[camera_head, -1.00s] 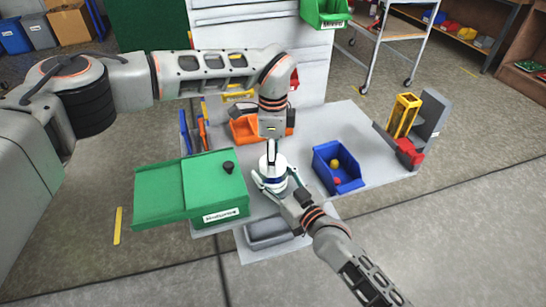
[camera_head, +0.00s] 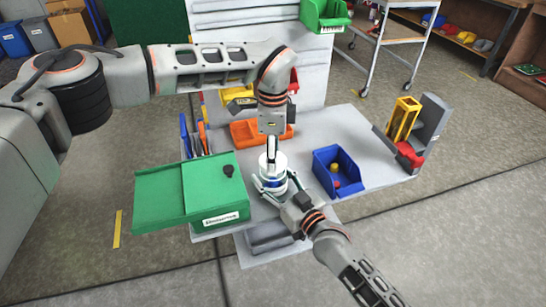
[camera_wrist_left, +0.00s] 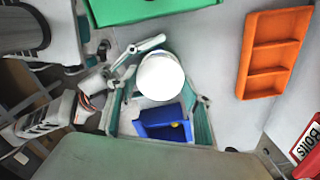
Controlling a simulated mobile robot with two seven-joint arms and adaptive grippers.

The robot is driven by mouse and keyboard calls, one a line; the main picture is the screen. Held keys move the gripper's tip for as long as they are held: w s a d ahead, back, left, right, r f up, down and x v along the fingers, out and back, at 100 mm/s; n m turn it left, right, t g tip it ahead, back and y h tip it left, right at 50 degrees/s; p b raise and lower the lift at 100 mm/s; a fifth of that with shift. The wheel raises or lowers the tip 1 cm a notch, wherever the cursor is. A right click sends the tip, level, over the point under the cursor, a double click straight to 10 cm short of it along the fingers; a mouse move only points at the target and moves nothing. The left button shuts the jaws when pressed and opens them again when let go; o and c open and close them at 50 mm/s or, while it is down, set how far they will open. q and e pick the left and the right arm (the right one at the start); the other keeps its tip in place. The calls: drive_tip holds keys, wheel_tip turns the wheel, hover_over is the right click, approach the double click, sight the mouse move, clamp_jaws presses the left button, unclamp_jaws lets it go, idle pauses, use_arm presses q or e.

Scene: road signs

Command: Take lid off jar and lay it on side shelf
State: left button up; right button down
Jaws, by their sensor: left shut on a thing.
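A white jar with a blue band (camera_head: 272,183) stands upright on the grey worktop. Its white round lid (camera_head: 272,162) is at the top; it also shows in the left wrist view (camera_wrist_left: 161,77). My left gripper (camera_head: 271,146) points straight down from above and is shut on the lid. I cannot tell whether a gap separates lid and jar. My right gripper (camera_head: 271,188) comes from the lower right with its fingers on both sides of the jar, shut on it. It shows left of the lid in the wrist view (camera_wrist_left: 135,62).
A green case (camera_head: 190,190) stands close left of the jar, a blue bin (camera_head: 325,180) with small balls close right. An orange tray (camera_head: 245,133) lies behind. A yellow holder (camera_head: 402,116) and red block stand at the far right. The worktop right of centre (camera_head: 345,130) is bare.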

use_arm(q)
drive_tip(key=shift+r, duration=0.1)
drive_tip(key=shift+r, duration=1.95)
use_arm(e)
drive_tip(key=c, duration=0.7)
unclamp_jaws()
drive_tip(key=shift+c, duration=0.2)
drive_tip(key=shift+s+d, duration=0.1)
drive_tip(key=shift+s, duration=0.05)
